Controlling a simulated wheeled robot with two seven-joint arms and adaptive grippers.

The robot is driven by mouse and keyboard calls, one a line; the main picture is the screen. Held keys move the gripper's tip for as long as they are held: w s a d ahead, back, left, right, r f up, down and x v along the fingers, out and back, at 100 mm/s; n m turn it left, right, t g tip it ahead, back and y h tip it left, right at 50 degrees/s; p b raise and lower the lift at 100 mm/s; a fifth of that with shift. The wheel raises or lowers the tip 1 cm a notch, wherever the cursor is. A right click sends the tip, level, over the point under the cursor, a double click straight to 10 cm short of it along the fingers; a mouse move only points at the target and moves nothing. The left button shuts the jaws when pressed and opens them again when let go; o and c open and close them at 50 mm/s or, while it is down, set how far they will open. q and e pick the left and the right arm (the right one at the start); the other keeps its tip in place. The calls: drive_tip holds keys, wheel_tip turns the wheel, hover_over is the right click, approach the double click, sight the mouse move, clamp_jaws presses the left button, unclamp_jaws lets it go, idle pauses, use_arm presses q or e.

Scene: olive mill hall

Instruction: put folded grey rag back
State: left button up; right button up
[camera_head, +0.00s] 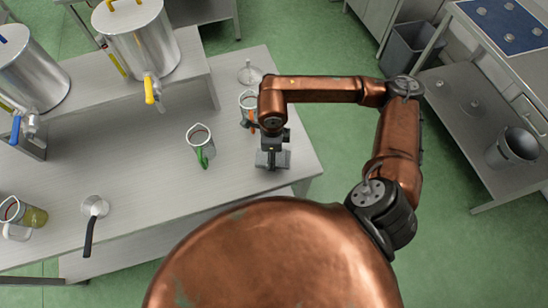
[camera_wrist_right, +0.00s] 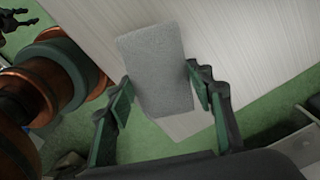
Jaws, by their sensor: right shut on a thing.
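The folded grey rag (camera_wrist_right: 152,70) is a flat, light grey rectangular block. My right gripper (camera_wrist_right: 161,95) is shut on it, with one finger on each side of its near part. In the head view my right gripper (camera_head: 271,150) points down over the right end of the pale work table (camera_head: 235,178), and the rag (camera_head: 284,159) shows as a small grey patch at its fingertips. Whether the rag touches the table top is unclear. A dark jointed shape at the top left of the wrist view (camera_wrist_right: 14,20) may be my left gripper; its jaws cannot be made out.
An orange-handled jug (camera_head: 247,100) stands right beside my right gripper. A green-handled jug (camera_head: 200,140) stands to its left. Steel tanks with taps (camera_head: 142,40) stand on a raised shelf behind. A ladle (camera_head: 94,207) and another jug (camera_head: 22,212) are at the left.

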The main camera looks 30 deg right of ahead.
drive_tip(key=shift+w+d+f, duration=0.1)
drive_tip(key=shift+d+f, duration=0.1)
drive_tip(key=shift+f, duration=0.05)
drive_tip(key=shift+d+f, duration=0.15)
drive_tip(key=shift+f, duration=1.6)
drive_tip(key=shift+f, duration=0.1)
drive_tip(key=o, duration=1.1)
wheel_tip(320, 180, up, 12)
drive_tip(key=shift+r, duration=0.15)
